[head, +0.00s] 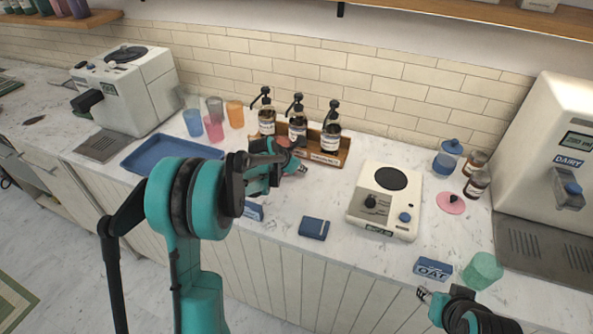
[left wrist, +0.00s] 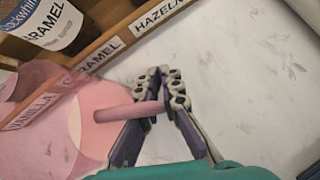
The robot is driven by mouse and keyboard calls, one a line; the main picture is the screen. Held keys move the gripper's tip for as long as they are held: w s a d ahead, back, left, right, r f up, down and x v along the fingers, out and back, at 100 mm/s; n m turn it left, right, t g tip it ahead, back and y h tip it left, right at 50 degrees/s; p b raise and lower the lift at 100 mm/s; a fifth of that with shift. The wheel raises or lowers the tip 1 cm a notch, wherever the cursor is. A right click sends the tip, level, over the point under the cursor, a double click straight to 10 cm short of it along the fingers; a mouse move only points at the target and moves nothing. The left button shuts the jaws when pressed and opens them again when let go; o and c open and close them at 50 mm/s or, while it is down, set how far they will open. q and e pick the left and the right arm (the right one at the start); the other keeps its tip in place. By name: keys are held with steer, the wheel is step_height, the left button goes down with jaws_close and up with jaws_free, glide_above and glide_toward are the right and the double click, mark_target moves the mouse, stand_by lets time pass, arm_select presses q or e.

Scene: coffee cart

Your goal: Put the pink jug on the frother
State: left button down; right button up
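The pink jug (left wrist: 75,125) is at the left in the left wrist view, by the wooden syrup rack. In the head view only a little of it (head: 284,141) shows behind my left gripper (head: 293,163). My left gripper (left wrist: 164,90) has its fingertips close together on the jug's handle, one finger on each side. The jug's underside is hidden. The frother (head: 366,217) is a white box with a bare round black plate, a black knob and a blue button, right of the rack. My right gripper (head: 425,295) is at the counter's front edge, its fingers too small to judge.
The syrup rack (head: 325,160) holds pump bottles behind the jug. A blue box (head: 314,228) lies left of the frother. An OAT carton (head: 432,269) and a green cup (head: 482,270) are at front right. A pink disc (head: 451,203) lies right of the frother.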

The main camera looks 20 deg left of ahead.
arm_select(q)
steer(key=shift+a+f, duration=0.3)
steer(key=shift+a, duration=0.05)
steer(key=shift+r, duration=0.1)
steer(key=shift+w+d, duration=0.1)
steer(key=shift+d, duration=0.3)
steer(key=c, duration=2.2)
jaws_free()
steer(key=shift+a+f, duration=0.1)
steer(key=shift+f, duration=0.1)
steer(key=o, duration=0.5)
steer(key=shift+a, duration=0.1)
steer(key=shift+r, duration=0.1)
arm_select(e)
steer(key=shift+a+f, duration=0.15)
steer(key=shift+f, duration=0.05)
steer(key=shift+r, duration=0.1)
